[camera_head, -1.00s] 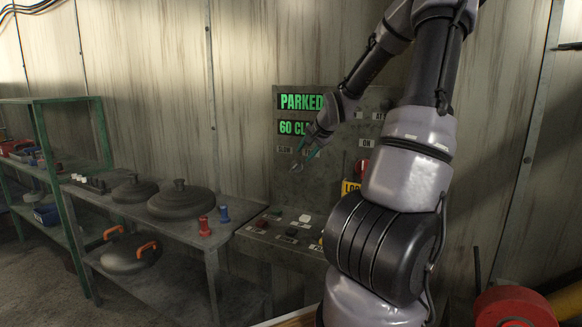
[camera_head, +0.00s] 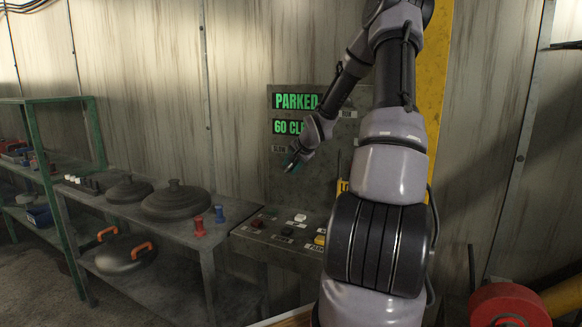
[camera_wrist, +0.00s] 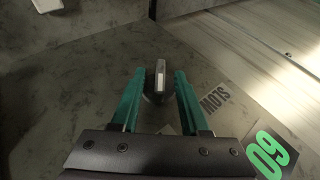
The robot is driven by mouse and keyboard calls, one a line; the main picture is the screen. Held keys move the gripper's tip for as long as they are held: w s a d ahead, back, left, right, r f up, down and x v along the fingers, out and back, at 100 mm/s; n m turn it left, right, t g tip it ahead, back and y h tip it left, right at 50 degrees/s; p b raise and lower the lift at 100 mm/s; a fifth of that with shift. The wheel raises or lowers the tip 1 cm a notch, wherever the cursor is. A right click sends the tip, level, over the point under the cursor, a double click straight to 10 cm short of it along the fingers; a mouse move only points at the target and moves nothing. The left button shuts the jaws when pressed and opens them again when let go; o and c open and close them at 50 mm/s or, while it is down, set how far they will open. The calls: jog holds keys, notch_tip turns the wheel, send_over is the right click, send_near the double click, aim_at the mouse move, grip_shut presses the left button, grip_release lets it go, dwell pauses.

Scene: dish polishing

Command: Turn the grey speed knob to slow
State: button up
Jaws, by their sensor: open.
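The grey speed knob (camera_wrist: 158,80) stands out from the panel in the wrist view, with a pale line along its top edge. My gripper (camera_wrist: 158,77) is open, its two teal fingers on either side of the knob with gaps showing. Whether a finger touches it cannot be told. A "SLOW" label (camera_wrist: 214,102) lies just right of the right finger. In the head view my gripper (camera_head: 292,161) is at the panel (camera_head: 322,178), by the "SLOW" label (camera_head: 278,149). The knob is hidden there behind my gripper.
Green displays read "PARKED" (camera_head: 295,101) and "60 CL…" (camera_head: 286,127), partly covered by my arm. Below is a sloped console (camera_head: 262,241) with several coloured buttons. A shelf at left holds dark lids (camera_head: 175,200) and small red and blue pieces.

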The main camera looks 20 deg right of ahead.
grip_shut()
jog(key=shift+a+g, duration=0.1)
jog(key=shift+g, duration=0.2)
jog(key=shift+w+a+r+g+h, duration=0.15)
jog(key=shift+g+h, duration=0.45)
jog(key=g+h, duration=0.1)
jog(key=n+g+h, duration=0.1)
jog(key=g, duration=0.1)
jog(key=g+h, duration=0.1)
jog(key=shift+w+a+n, duration=0.2)
jog(key=shift+w+n, duration=0.1)
jog(key=g+h, duration=0.2)
jog(key=g, duration=0.1)
jog(key=shift+w+a+n+g+h, duration=0.1)
jog(key=shift+w+n+g+h, duration=0.1)
jog(key=shift+n+g+h, duration=0.15)
jog(key=shift+w+n+g+h, duration=0.1)
jog(key=shift+n+g+h, duration=0.35)
jog(key=shift+g+h, duration=0.7)
jog(key=shift+f, duration=0.2)
